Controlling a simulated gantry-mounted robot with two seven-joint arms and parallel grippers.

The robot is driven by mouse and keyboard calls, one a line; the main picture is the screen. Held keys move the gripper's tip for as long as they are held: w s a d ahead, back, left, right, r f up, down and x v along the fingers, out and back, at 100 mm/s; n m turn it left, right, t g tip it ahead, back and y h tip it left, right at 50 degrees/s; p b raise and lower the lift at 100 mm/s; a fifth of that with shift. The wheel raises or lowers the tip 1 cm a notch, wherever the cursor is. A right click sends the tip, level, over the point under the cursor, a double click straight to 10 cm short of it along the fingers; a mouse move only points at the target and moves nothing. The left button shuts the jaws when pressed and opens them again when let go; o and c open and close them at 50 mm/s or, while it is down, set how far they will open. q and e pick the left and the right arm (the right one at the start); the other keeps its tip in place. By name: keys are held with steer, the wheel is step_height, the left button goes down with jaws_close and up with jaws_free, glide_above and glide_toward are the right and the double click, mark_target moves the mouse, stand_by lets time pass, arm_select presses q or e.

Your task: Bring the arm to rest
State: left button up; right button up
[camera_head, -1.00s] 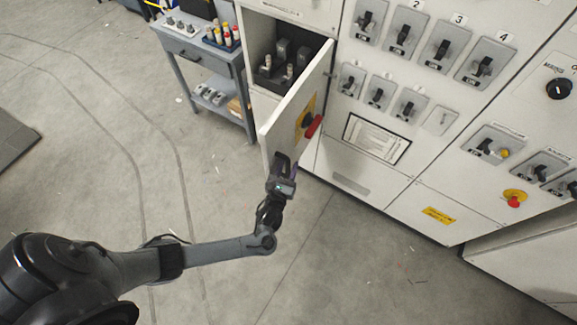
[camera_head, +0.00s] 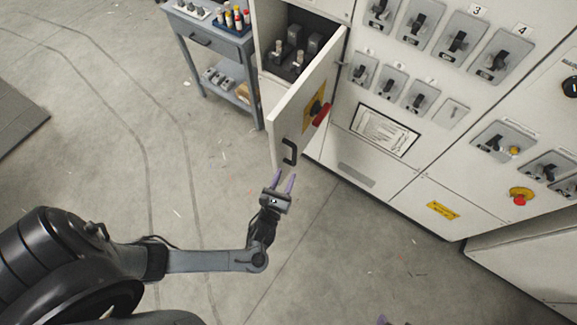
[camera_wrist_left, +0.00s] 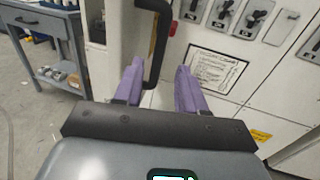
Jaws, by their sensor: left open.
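My left gripper (camera_head: 284,181) is open and empty, its two purple fingers pointing toward the black handle (camera_head: 290,152) of an open cabinet door (camera_head: 287,112). In the head view the fingers are just below the handle and look clear of it. In the left wrist view the handle (camera_wrist_left: 161,42) shows between and beyond the open fingers (camera_wrist_left: 158,78). The door stands swung out from the cabinet. A small purple tip, probably of my right gripper (camera_head: 382,320), shows at the bottom edge; the rest of it is out of frame.
The open compartment (camera_head: 290,50) holds dark fuse-like parts. A grey cart (camera_head: 200,40) with bottles stands left of the door. Switch panels (camera_head: 455,45) and a red stop button (camera_head: 520,199) line the cabinet front. The floor (camera_head: 110,150) left of the door is clear.

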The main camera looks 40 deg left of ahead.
arm_select(q)
steer(key=shift+s+d, duration=0.2)
steer(key=shift+s, duration=0.35)
steer(key=shift+s, duration=0.1)
